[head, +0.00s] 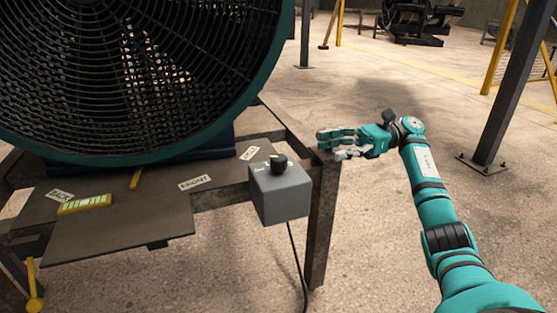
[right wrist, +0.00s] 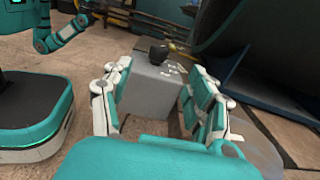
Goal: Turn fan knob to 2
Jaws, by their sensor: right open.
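The fan knob (head: 278,164) is a black dial on top of a grey control box (head: 283,200), fixed at the corner of the fan's metal stand. Small white markings surround the knob but are too small to read. My right gripper (head: 329,144) is open and empty, to the right of the knob and apart from it. In the right wrist view, the knob (right wrist: 159,54) and the box (right wrist: 150,92) show ahead, between the spread fingers (right wrist: 158,78). My left arm shows at that view's upper left; its gripper (right wrist: 86,14) is small and unclear.
A large fan (head: 284,45) with a teal rim stands on the metal stand (head: 115,225). Labels and a yellow level (head: 85,204) lie on the stand. A black cable (head: 297,262) hangs from the box.

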